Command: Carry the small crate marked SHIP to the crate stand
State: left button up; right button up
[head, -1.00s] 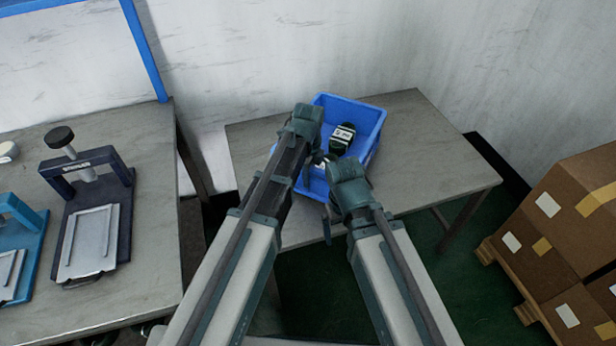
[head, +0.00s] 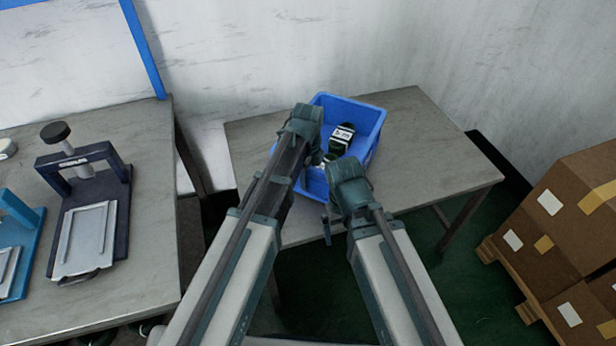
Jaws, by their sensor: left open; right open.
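A small blue crate (head: 363,112) stands on a grey table (head: 428,140) against the wall. It holds a dark item with a white label (head: 342,137) and some smaller pale pieces. No SHIP mark is readable from here. My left gripper (head: 312,160) is open at the crate's left side, and its arm hides that side. My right gripper (head: 328,225) is open at the crate's near side, and its wrist covers part of the front wall. I cannot tell whether either gripper touches the crate.
A workbench (head: 150,140) at the left carries a dark press (head: 85,215) and a blue press (head: 15,240). A gap separates the bench from the table. Cardboard boxes (head: 560,200) on a pallet stand at the right. The table's right part is clear.

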pick_arm(q)
jog(key=shift+r, duration=0.1)
notch_tip(320, 180, up, 12)
jog(key=p, duration=1.2)
jog(key=s+a+n+y, duration=0.1)
jog(key=s+n, duration=1.6)
jog(key=n, duration=0.1)
jog(key=shift+s+n, duration=0.4)
jog(key=shift+a+r, duration=0.1)
notch_tip(320, 180, up, 8)
jog(key=p, duration=0.7)
jog(key=shift+f+p, duration=0.25)
jog(key=shift+p, duration=0.1)
